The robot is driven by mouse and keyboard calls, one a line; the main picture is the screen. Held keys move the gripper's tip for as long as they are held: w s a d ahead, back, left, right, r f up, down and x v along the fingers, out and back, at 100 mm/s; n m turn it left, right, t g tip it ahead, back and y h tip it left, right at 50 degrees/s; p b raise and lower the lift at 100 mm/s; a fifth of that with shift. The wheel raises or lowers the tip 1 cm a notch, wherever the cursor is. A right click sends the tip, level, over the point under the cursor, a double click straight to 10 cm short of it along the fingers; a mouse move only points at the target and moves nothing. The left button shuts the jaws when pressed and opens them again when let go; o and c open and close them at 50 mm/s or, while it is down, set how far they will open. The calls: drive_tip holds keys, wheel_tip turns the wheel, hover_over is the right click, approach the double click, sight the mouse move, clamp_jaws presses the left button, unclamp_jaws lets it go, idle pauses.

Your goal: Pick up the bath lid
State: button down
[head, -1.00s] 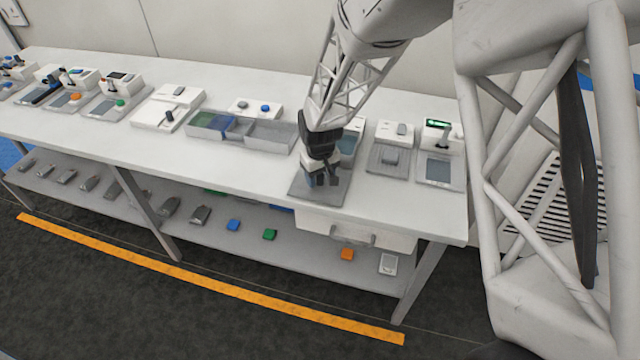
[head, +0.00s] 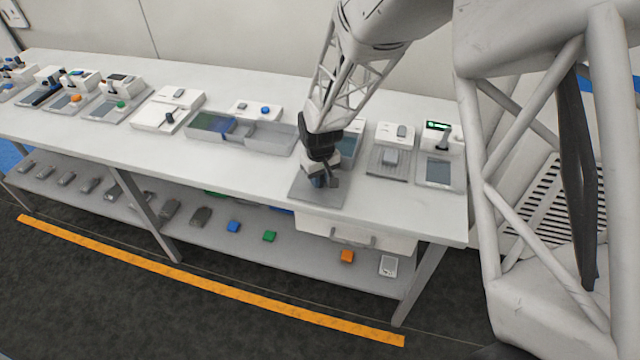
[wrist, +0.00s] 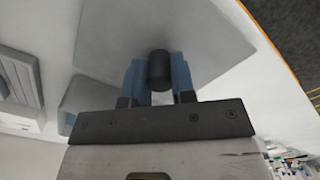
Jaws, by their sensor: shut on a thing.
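The bath lid (head: 303,190) looks like a flat grey plate under my gripper (head: 321,180), near the front edge of the white bench. In the wrist view the lid (wrist: 205,40) fills the upper middle, with a dark round knob (wrist: 159,70) standing up from it. My gripper (wrist: 159,80) has its two blue fingers on either side of the knob, shut on it. I cannot tell whether the plate touches the bench. A bluish bath (head: 350,147) shows partly behind my gripper.
On the bench (head: 400,208), a divided clear tray (head: 268,136) stands left of my gripper, and devices with a grey plate (head: 388,160) and a green display (head: 437,127) stand to the right. A shelf (head: 310,262) below holds several small blocks.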

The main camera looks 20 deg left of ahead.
drive_tip(key=shift+r, duration=0.1)
drive_tip(key=shift+r, duration=0.6)
wheel_tip(320, 180, up, 2)
drive_tip(key=shift+r, duration=0.1)
drive_tip(key=s+d+r, duration=0.1)
drive_tip(key=s+d, duration=0.7)
drive_tip(key=s, duration=0.5)
drive_tip(key=shift+s+d+r, duration=0.2)
drive_tip(key=shift+s, duration=0.1)
drive_tip(key=w+r, duration=0.3)
drive_tip(key=w, duration=0.4)
drive_tip(key=w+a+r, duration=0.1)
drive_tip(key=w+r, duration=0.1)
drive_tip(key=w, duration=0.5)
drive_tip(key=shift+a+r, duration=0.15)
drive_tip(key=shift+r, duration=0.25)
drive_tip(key=shift+w+a, duration=0.1)
drive_tip(key=shift+w, duration=0.15)
